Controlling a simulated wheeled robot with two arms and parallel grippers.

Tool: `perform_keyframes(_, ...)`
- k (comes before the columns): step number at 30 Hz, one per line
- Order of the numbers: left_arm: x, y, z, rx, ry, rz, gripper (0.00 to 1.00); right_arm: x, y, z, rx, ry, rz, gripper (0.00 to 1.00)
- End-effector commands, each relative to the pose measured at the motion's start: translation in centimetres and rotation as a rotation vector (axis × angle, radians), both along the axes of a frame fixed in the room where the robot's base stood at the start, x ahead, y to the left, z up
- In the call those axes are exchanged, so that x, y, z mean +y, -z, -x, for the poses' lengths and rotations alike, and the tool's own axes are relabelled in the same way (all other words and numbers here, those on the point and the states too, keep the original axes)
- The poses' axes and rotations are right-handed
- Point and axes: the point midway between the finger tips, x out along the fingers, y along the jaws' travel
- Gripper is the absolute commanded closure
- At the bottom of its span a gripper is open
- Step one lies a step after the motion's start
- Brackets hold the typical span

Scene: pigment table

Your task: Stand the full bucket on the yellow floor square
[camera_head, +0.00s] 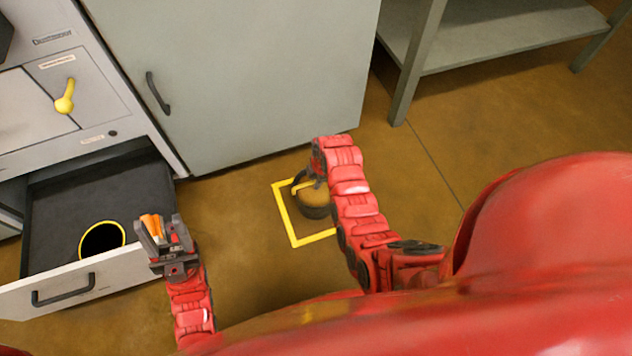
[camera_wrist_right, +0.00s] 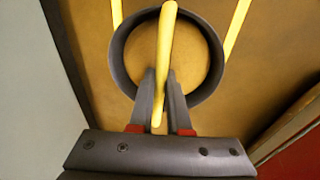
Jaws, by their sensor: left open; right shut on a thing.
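The full bucket (camera_head: 314,209) is dark, round and filled to near its rim with ochre material. It is upright within the outline of the yellow floor square (camera_head: 290,227); I cannot tell whether its base touches the floor. My right gripper (camera_head: 311,178) is above it, shut on its yellow handle (camera_wrist_right: 165,45). In the right wrist view the bucket (camera_wrist_right: 122,75) lies below the fingers, with yellow lines at both sides. My right arm hides the square's right side. My left gripper (camera_head: 165,230) is open at the drawer's front edge.
A grey cabinet (camera_head: 240,70) stands behind the square; a shelf table (camera_head: 405,85) stands back right. Floor between drawer and square is clear.

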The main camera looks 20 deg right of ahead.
Motion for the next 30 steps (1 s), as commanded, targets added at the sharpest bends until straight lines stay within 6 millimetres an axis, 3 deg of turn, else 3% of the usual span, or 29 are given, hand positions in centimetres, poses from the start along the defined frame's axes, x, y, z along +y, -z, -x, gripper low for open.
perform_keyframes(4, 0.0, -0.1, 0.0, 0.001, 0.000, 0.000, 0.50, 0.0, 0.0, -0.1, -0.001, 0.000, 0.000, 1.00)
perform_keyframes(5, 0.0, -0.1, 0.0, 0.000, 0.000, 0.001, 0.50, 0.0, 0.1, 0.0, 0.000, 0.000, -0.001, 0.83)
perform_keyframes(10, 0.0, -0.1, 0.0, 0.001, 0.000, 0.001, 0.50, 0.1, 0.0, 0.0, 0.000, 0.000, -0.001, 0.54)
perform_keyframes(20, 0.0, -0.2, 0.0, 0.001, -0.001, 0.001, 0.50, 0.0, -0.3, 0.0, -0.001, 0.000, 0.000, 0.54)
perform_keyframes(25, 0.3, -1.3, 0.1, 0.000, -0.010, 0.019, 0.50, -0.1, -2.9, 0.4, 0.001, 0.000, -0.002, 0.54)
perform_keyframes(30, 0.8, -2.6, 0.3, -0.002, -0.024, 0.051, 0.50, -0.6, -7.0, 0.8, -0.005, 0.001, 0.001, 0.54)
